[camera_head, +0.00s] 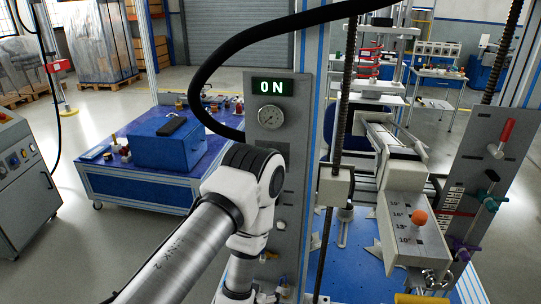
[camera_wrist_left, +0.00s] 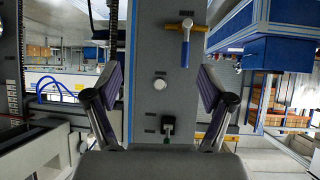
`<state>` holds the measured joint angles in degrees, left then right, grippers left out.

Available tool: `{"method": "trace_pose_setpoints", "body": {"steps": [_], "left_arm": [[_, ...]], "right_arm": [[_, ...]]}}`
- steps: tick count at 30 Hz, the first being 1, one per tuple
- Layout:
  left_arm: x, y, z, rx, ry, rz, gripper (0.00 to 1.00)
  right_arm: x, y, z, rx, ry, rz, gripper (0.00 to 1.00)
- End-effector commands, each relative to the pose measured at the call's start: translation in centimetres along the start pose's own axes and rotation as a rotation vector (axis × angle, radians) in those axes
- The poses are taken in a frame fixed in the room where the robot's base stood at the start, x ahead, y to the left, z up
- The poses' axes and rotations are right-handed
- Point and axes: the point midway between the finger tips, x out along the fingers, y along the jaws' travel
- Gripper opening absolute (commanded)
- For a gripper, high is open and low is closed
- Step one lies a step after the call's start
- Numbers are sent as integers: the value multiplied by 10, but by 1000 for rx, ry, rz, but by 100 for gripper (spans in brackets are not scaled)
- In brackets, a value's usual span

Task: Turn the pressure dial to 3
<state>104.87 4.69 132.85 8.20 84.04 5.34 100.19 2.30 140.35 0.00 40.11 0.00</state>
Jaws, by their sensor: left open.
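In the left wrist view a small round white knob (camera_wrist_left: 160,85) sits on the grey panel (camera_wrist_left: 150,55); its label is too small to read, so I cannot confirm it is the pressure dial. My left gripper (camera_wrist_left: 160,80) is open and empty, its two fingers on either side of the knob in the picture, apart from it. In the head view the white knob (camera_head: 281,225) shows low on the panel, right of my left arm; the gripper's fingers cannot be made out there. A round gauge (camera_head: 271,116) sits higher, under a lit "ON" display (camera_head: 271,87). My right gripper is not in view.
The wrist view is upside down. A black cable (camera_head: 230,50) loops beside the panel. A blue cart (camera_head: 135,187) stands left; a test machine with an orange knob (camera_head: 419,217) stands right.

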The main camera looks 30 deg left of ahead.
Motion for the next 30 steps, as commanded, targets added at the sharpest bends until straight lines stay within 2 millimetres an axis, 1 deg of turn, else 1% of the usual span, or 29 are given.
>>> {"method": "trace_pose_setpoints", "body": {"steps": [1,2,3,4,6,7,9,12,14,17,21,24,27,30], "left_arm": [[-14,-2,-86,-39,178,-16,82],[-19,-4,-126,-59,280,-28,82],[-28,-8,-174,-82,396,-41,82],[-36,-10,-206,-98,467,-51,82],[-51,-15,-261,-128,559,-65,82],[-55,-16,-275,-137,576,-67,82],[-61,-16,-290,-148,597,-66,82],[-58,-16,-296,-151,605,-65,82],[-52,-17,-299,-152,605,-65,82],[-38,-19,-310,-150,605,-65,82],[-15,-22,-325,-150,603,-65,82],[-2,-23,-332,-150,603,-64,82],[4,-23,-334,-148,600,-63,82],[5,-23,-333,-148,599,-63,82]], "right_arm": [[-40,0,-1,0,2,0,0],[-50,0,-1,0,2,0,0],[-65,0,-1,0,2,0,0],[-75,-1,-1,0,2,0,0],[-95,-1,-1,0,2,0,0],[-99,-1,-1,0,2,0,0],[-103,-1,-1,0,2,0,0],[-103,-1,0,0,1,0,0],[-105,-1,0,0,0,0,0],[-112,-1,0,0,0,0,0],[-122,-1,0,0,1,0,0],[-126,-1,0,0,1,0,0],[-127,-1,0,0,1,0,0],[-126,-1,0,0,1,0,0]]}}
